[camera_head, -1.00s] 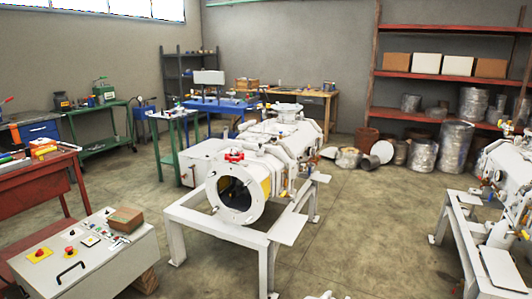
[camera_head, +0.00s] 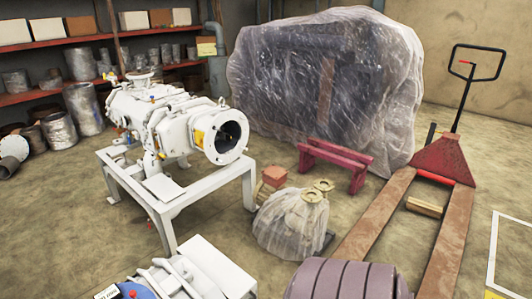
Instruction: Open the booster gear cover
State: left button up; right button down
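A white vacuum machine (camera_head: 165,118) stands on a white frame stand (camera_head: 184,205) at the left. A round open flange (camera_head: 226,136) with a dark bore faces right and toward me. A yellow patch (camera_head: 199,137) shows beside the flange. I cannot tell which part is the booster gear cover. Neither of my grippers is visible, and nothing is seen touching the machine.
A large plastic-wrapped load (camera_head: 325,85) stands behind. A pallet jack (camera_head: 440,170), a red bench (camera_head: 335,162), and a wrapped bundle (camera_head: 290,222) occupy the right and middle. A purple ribbed cylinder (camera_head: 345,279) and white equipment (camera_head: 195,272) are at the front.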

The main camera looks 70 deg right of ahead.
aim_at(232, 281)
jog(key=z, duration=1.85)
jog(key=l, duration=0.35)
jog(key=i+l+u, duration=0.1)
jog(key=l, duration=0.25)
